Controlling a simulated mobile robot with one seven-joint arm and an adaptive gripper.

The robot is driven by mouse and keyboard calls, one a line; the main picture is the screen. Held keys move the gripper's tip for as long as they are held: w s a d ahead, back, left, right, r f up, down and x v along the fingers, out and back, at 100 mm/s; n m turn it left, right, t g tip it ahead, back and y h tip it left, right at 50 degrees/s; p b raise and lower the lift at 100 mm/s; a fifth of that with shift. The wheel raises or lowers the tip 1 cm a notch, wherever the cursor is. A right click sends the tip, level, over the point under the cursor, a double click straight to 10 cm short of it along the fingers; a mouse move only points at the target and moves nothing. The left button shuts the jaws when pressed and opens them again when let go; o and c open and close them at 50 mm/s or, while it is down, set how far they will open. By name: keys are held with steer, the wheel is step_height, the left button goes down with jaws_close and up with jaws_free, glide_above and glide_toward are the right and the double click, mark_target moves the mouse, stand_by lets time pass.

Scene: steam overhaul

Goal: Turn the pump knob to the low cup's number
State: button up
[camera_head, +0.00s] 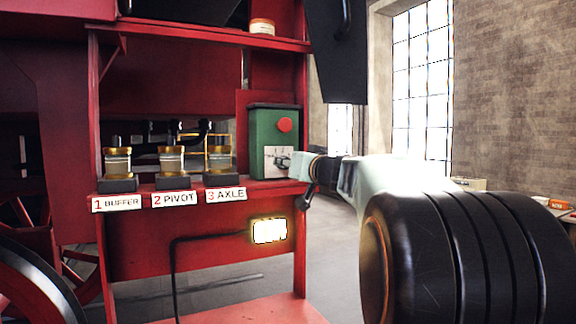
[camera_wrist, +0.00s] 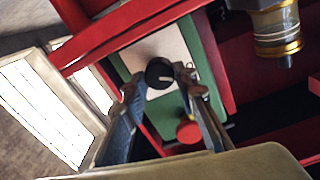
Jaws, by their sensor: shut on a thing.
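The pump is a green box (camera_head: 260,130) on the red shelf, with a red button (camera_head: 285,125) and a white dial plate (camera_head: 270,155). Its black knob (camera_head: 283,161) also shows in the wrist view (camera_wrist: 158,72), with a pale mark. My gripper (camera_wrist: 160,80) is shut on the knob, one finger on each side. The dial numbers are too small to read. Three brass and glass cups stand left of the pump: buffer cup 1 (camera_head: 117,160), pivot cup 2 (camera_head: 171,159) and axle cup 3 (camera_head: 219,158). I cannot tell their levels surely.
Number labels (camera_head: 174,198) run along the red shelf's front edge. A lit panel (camera_head: 269,231) with a black cable hangs below. A small tin (camera_head: 262,27) sits on the upper shelf. Open floor (camera_head: 340,250) lies right of the red frame.

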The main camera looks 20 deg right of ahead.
steer(key=m+y+b, duration=0.1)
steer(key=m+b, duration=0.1)
steer(key=m, duration=2.1)
steer(key=shift+d, duration=0.15)
stand_by(0.5)
steer(key=o, duration=1.2)
steer(key=shift+c, duration=0.2)
steer(key=s, duration=0.7)
steer(key=shift+s+d, duration=0.15)
steer(key=shift+s, duration=0.1)
